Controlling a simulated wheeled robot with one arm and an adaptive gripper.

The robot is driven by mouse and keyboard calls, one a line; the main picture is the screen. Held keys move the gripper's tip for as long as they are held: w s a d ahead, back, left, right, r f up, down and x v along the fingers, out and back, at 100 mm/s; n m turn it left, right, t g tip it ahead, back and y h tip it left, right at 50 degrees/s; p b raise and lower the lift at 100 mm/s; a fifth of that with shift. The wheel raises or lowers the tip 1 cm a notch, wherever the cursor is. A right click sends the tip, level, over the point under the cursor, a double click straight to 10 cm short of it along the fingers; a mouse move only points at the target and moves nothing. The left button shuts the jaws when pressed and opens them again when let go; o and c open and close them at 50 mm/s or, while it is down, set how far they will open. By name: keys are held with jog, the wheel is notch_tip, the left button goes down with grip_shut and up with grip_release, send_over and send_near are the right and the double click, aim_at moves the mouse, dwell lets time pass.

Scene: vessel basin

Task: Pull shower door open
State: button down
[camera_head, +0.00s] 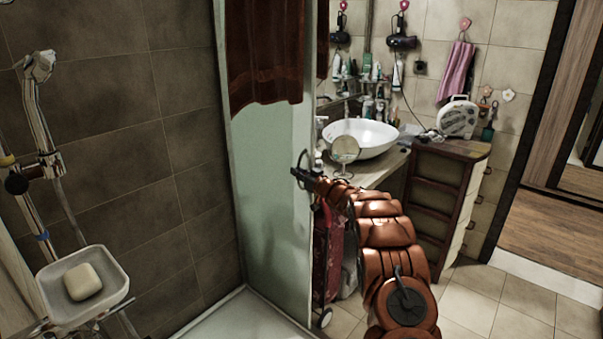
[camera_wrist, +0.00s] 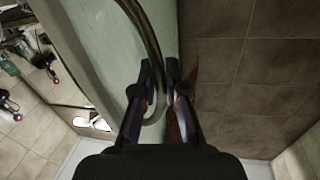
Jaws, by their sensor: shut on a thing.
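The shower door is a pale frosted glass panel (camera_head: 272,205) in the middle of the head view, standing upright at the edge of the shower tray. In the wrist view the glass (camera_wrist: 105,45) fills the upper left. A curved metal handle (camera_wrist: 148,35) runs down from the top of the wrist view and passes between my fingers. My gripper (camera_wrist: 157,78) is shut on this handle.
A brown towel (camera_head: 265,50) hangs over the door's upper part. A white basin (camera_head: 360,138) and a wooden cabinet (camera_head: 440,195) stand behind my arm. A soap dish (camera_head: 110,292) and shower pipe (camera_head: 45,130) are at left. Tiled floor (camera_head: 510,305) is clear at lower right.

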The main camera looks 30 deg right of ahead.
jog(key=shift+a, duration=0.1)
jog(key=c, duration=1.2)
grip_release()
jog(key=s+d, duration=0.2)
jog(key=s, duration=0.9)
jog(key=shift+s, duration=0.4)
